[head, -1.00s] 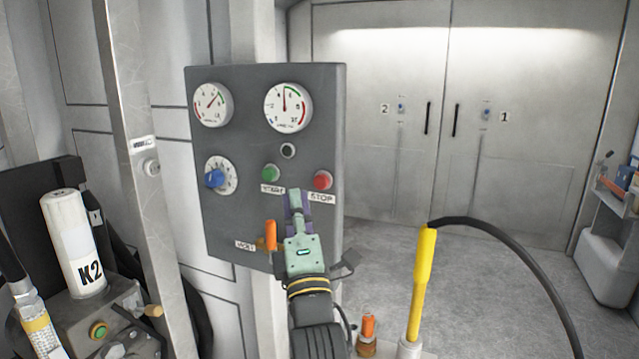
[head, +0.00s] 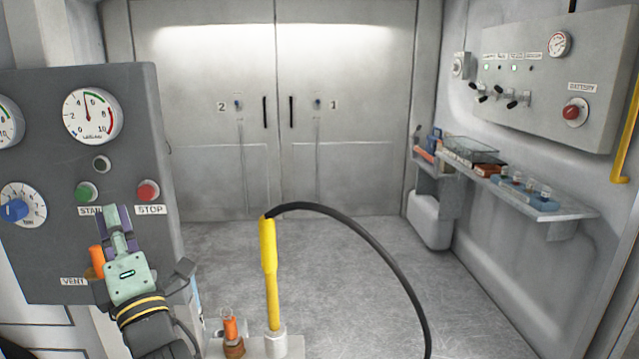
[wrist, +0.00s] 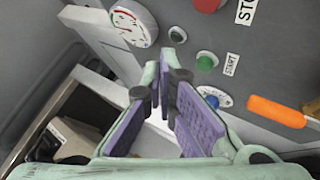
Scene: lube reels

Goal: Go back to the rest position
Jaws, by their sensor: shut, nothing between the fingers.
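My gripper (head: 117,225) is in front of the lower right part of the grey control panel (head: 140,115) in the head view. Its fingers point up, below the green START button (head: 87,192) and the red STOP button (head: 148,190). In the wrist view my gripper (wrist: 168,75) has its purple-padded fingers shut with nothing held. The green button (wrist: 206,62) and a blue knob (wrist: 214,97) show beyond the fingers. I cannot tell the exact gap to the panel.
An orange handle (head: 97,261) at the VENT label is close beside my gripper. A yellow nozzle (head: 269,275) with a black hose (head: 385,255) stands right of the arm. A shelf (head: 570,212) lines the right wall. Open floor (head: 330,270) lies before the double doors.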

